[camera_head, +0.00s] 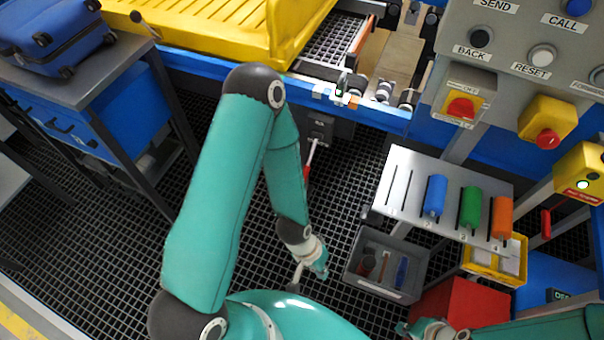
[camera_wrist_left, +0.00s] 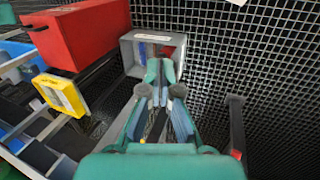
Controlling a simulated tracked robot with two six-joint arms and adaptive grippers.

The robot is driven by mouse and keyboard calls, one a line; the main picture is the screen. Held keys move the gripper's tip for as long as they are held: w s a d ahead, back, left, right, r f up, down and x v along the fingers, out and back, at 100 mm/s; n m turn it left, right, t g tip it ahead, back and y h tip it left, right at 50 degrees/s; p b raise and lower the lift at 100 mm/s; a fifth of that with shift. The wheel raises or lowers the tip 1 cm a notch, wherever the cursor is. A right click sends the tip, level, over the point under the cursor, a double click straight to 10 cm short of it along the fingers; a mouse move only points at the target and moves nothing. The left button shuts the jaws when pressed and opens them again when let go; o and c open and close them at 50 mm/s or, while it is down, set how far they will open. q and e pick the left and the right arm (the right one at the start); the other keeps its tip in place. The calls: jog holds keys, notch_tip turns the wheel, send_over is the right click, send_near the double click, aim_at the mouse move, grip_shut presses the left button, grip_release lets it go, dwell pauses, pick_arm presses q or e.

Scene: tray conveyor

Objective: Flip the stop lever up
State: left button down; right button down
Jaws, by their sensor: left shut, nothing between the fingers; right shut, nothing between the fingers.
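A lever with a pale shaft and a red grip (camera_head: 307,172) hangs down from a dark box (camera_head: 320,126) under the conveyor's front edge. I take it as the stop lever. My left forearm hides part of the space beside it. My left gripper (camera_head: 320,268) is shut and empty, below and right of the lever in the head view and apart from it. In the left wrist view its fingertips (camera_wrist_left: 160,72) are together in front of the grey bin. My right gripper (camera_head: 404,328) is shut and empty at the bottom edge.
A grey bin (camera_head: 352,272) with small items stands right of my left gripper. Above it is a slotted panel (camera_head: 400,180) with blue, green and orange cylinders. A red box (camera_head: 455,303) and yellow tray (camera_head: 484,266) are nearby. Open grid floor (camera_head: 130,235) lies left.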

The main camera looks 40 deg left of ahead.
pick_arm(q)
jog(key=w+a+f+n+h+b, duration=0.2)
jog(key=w+a+n+h+b, duration=0.3)
jog(key=w, duration=0.6)
jog(key=w+a+f+n+h+b, duration=0.2)
jog(key=w+a+n+b, duration=0.3)
jog(key=w+b, duration=0.45)
jog(key=w+a+n+t+b, duration=0.1)
jog(key=w+a+b, duration=0.1)
jog(key=a, duration=0.3)
jog(key=w+a+f+n+t+b, duration=0.1)
jog(key=w+a+b, duration=0.1)
jog(key=a, duration=0.3)
jog(key=w+a+f+t+h+b, duration=0.1)
jog(key=w+a+b, duration=0.1)
jog(key=a, duration=0.4)
jog(key=shift+w+f+n+t+b, duration=0.1)
jog(key=shift+w+n+t+b, duration=0.25)
jog(key=shift+b, duration=0.4)
jog(key=s+a+f+n+t+b, duration=0.1)
jog(key=a+f+b, duration=0.1)
jog(key=a, duration=0.3)
jog(key=s+a+f+t+y+b, duration=0.1)
jog(key=s+a+f+b, duration=0.1)
jog(key=a, duration=0.3)
jog(key=shift+a+f+n+b, duration=0.35)
jog(key=shift+f+b, duration=0.25)
jog(key=shift+b, duration=0.1)
